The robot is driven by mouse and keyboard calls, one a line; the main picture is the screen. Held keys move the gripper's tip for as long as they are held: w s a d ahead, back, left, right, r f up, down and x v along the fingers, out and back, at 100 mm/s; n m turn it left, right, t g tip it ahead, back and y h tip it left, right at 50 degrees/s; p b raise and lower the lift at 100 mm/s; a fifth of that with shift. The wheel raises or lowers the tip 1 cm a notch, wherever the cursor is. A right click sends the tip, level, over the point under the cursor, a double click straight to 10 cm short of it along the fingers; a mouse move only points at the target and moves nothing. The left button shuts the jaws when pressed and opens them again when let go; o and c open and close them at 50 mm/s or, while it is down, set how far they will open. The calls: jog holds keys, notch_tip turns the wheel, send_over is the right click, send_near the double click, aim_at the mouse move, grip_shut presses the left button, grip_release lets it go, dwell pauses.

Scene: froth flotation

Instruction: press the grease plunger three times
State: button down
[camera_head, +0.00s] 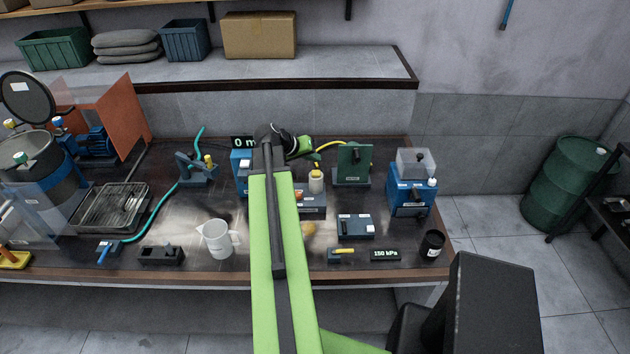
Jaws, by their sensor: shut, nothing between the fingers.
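My green arm reaches from the bottom of the picture over the middle of the bench. My gripper (307,152) is at its far end, small and partly hidden by my own links, and it is shut with nothing in it. No part is clearly readable as the grease plunger. Just below my gripper in the picture is a pale cylinder with a light cap (316,182), on a dark grey block (313,207). I cannot tell whether this is the plunger or whether my gripper touches it.
A green upright panel (353,164) and a blue box with a clear hopper (410,190) stand to the right. A white jug (218,240) stands left of my arm. A black jar (432,245) is near the bench's right edge. A raised ledge (270,70) runs behind.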

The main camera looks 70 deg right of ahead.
aim_at(314, 174)
jog(key=shift+f+b, duration=0.95)
jog(key=shift+f, duration=0.6)
dwell(0.7)
jog(key=shift+f+b, duration=0.4)
jog(key=shift+f+b, duration=0.55)
dwell(0.5)
jog(key=shift+r, duration=0.1)
jog(key=shift+r+p, duration=0.85)
jog(key=shift+p, duration=0.1)
notch_tip(314, 174, up, 5)
jog(key=p, duration=0.5)
jog(key=shift+r, duration=0.15)
